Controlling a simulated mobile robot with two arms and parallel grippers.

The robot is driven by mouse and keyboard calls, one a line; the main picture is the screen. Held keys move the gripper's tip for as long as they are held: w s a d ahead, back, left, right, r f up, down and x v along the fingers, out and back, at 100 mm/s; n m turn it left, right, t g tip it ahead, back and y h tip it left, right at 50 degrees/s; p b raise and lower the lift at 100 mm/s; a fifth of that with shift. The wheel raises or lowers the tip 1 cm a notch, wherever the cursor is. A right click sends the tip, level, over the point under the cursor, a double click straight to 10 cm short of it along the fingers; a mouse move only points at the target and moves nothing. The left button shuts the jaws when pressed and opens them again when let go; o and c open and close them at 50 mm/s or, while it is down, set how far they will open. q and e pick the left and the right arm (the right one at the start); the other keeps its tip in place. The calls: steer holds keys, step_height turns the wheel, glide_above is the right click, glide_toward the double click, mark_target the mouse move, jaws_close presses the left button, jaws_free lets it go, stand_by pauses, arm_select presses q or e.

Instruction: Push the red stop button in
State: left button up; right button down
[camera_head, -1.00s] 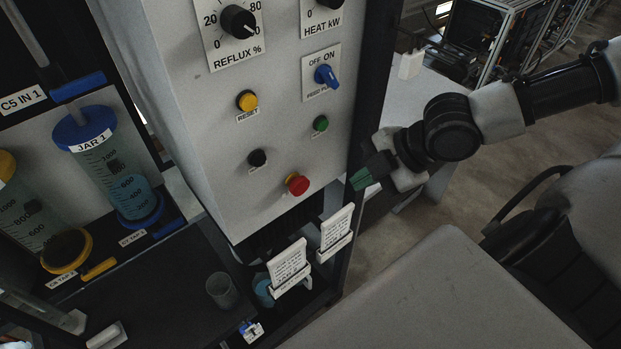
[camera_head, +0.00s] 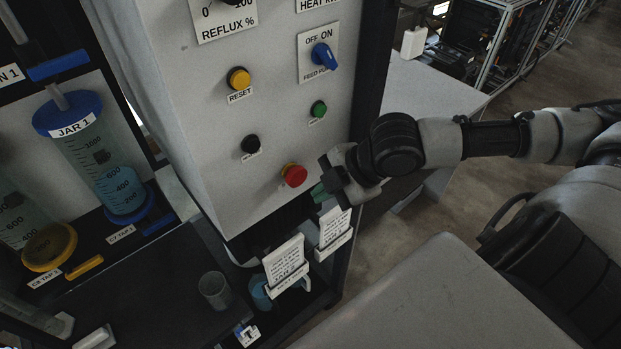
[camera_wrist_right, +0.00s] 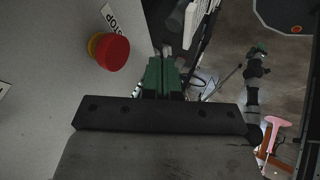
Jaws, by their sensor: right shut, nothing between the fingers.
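The red stop button (camera_head: 294,175) is a round mushroom head low on the right of the grey panel (camera_head: 200,110). In the right wrist view the red button (camera_wrist_right: 113,53) has a yellow collar and a STOP label beside it, at upper left. My right gripper (camera_head: 318,192) is just right of and slightly below the button, apart from it. Its green fingers (camera_wrist_right: 161,75) are shut and empty, and point past the button's right side in the wrist view. My left gripper is not in view.
A yellow reset button (camera_head: 238,78), a black button (camera_head: 250,145), a green button (camera_head: 318,109) and a blue switch (camera_head: 323,56) share the panel. White label cards (camera_head: 285,262) stand below. A grey surface (camera_head: 440,300) lies at the front right.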

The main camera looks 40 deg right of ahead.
mark_target(301, 176)
steer(key=shift+w+a+p, duration=0.15)
steer(key=shift+w+p, duration=0.4)
steer(key=shift+w, duration=1.45)
steer(key=shift+r, duration=0.1)
steer(key=shift+w+r+p, duration=0.25)
steer(key=shift+w+p, duration=0.5)
steer(key=shift+p, duration=0.35)
steer(key=shift+f, duration=0.1)
